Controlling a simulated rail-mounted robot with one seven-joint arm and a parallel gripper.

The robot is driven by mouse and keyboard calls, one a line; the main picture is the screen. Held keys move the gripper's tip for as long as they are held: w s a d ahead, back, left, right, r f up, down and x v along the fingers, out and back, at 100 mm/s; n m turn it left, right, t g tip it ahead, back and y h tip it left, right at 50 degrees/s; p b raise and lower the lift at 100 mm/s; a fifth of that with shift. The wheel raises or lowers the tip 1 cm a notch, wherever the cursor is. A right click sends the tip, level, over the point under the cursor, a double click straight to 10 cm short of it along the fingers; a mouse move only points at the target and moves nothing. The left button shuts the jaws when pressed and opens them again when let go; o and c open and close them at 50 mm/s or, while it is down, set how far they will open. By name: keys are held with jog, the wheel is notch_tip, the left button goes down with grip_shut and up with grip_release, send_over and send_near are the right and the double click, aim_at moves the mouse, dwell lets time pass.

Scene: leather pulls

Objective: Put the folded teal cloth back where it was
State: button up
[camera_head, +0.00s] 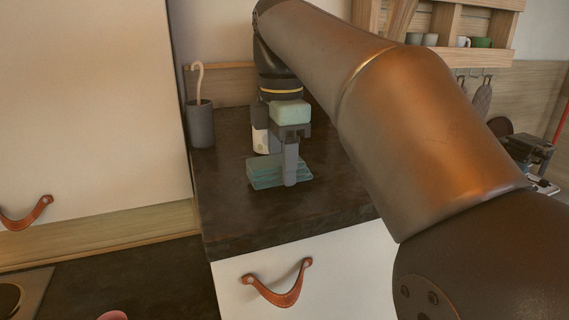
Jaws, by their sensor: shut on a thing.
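The folded teal cloth (265,173) is a layered stack at the dark countertop, near the middle of the camera_head view. My gripper (290,180) points down onto it from above and is shut on its right part. One finger shows in front of the cloth and hides some of it; the other finger is hidden. The cloth lies flat and level. I cannot tell whether its underside touches the counter or is slightly above it.
A grey holder (201,124) with a pale hooked utensil stands at the counter's back left. A white container (260,139) stands just behind the cloth, partly hidden by my gripper. The countertop (235,215) in front is clear. A white drawer with a leather pull (278,287) is below.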

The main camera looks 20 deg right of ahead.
jog(key=shift+f, duration=0.3)
jog(key=shift+f, duration=0.15)
jog(key=o, duration=1)
notch_tip(320, 180, up, 8)
jog(key=shift+f+p, duration=0.1)
jog(key=shift+p, duration=0.25)
